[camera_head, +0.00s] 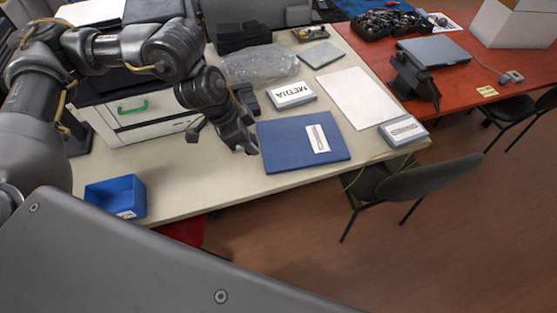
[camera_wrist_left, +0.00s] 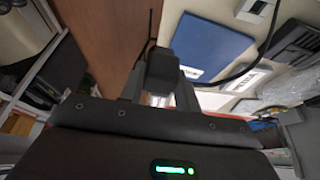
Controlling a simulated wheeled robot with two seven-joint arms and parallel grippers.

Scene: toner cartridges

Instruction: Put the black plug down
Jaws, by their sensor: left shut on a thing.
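My left gripper (camera_head: 228,142) hangs over the near part of the cream table, just left of a blue folder (camera_head: 290,148). In the left wrist view the left gripper (camera_wrist_left: 160,88) is shut on a dark block, the black plug (camera_wrist_left: 160,69), held between its two fingers. A thin black cable runs off to the upper right there, past the blue folder (camera_wrist_left: 208,48). In the head view the plug cannot be told apart from the dark gripper. Whether it touches the table cannot be told. My right gripper is not in view.
A blue bin (camera_head: 110,194) stands at the table's left edge, near a white printer (camera_head: 138,122) with a green handle. A MEDIA box (camera_head: 291,95), a white board (camera_head: 357,100) and a labelled box (camera_head: 403,131) lie around the folder. A chair (camera_head: 420,178) stands at the right.

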